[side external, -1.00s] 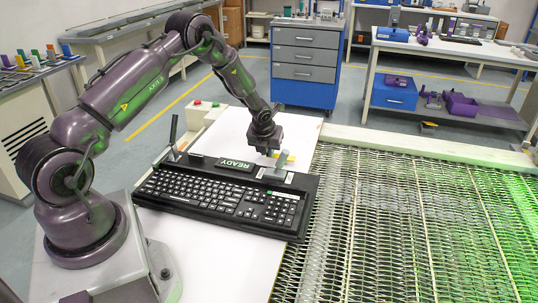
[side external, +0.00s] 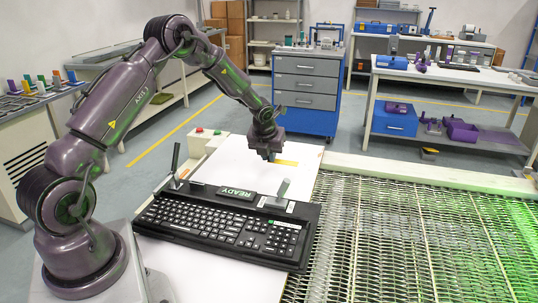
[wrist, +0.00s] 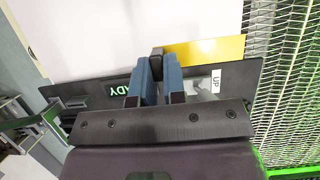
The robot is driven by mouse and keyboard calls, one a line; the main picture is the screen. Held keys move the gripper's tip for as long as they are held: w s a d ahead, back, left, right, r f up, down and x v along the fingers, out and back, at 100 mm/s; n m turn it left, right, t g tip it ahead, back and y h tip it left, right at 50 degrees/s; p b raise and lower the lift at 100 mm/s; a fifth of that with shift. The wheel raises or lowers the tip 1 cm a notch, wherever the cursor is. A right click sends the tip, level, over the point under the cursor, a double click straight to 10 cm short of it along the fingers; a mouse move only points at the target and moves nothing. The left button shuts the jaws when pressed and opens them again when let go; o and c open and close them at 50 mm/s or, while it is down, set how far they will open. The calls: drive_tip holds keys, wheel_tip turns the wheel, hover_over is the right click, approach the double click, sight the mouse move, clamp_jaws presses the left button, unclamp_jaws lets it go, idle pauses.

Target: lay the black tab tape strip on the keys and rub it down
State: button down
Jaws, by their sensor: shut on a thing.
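The black keyboard (side external: 225,222) lies on the white table in the side view, its keys uncovered as far as I can see. It is mounted in a black frame with a green READY sign (side external: 236,191) at its back edge. My gripper (side external: 268,157) is above the table behind the keyboard's back edge, pointing down. In the wrist view my gripper's blue fingers (wrist: 157,70) are closed on a small dark piece (wrist: 156,52), which looks like the black tab tape strip. Its full length is hidden. The gripper is apart from the keys.
A yellow strip (side external: 287,162) lies on the white table behind the frame; it also shows in the wrist view (wrist: 210,50). A dark lever (side external: 174,158) and a grey lever (side external: 283,188) stand up at the frame's back. A metal mesh (side external: 400,240) lies to the right.

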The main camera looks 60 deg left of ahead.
drive_tip(key=s+d+r+n+g+y, duration=0.1)
drive_tip(key=s+d+r+n, duration=0.1)
drive_tip(key=s+n, duration=0.15)
drive_tip(key=n+g+h, duration=0.5)
drive_tip(key=n+h, duration=0.2)
drive_tip(key=n, duration=2.6)
hover_over(230, 227)
drive_tip(key=w, duration=0.1)
drive_tip(key=shift+m, duration=0.25)
drive_tip(key=shift+a+f, duration=0.2)
drive_tip(key=shift+f, duration=1.65)
drive_tip(key=shift+a+f, duration=0.2)
drive_tip(key=shift+f, duration=1.65)
drive_tip(key=shift+f, duration=0.4)
drive_tip(key=c, duration=1.1)
unclamp_jaws()
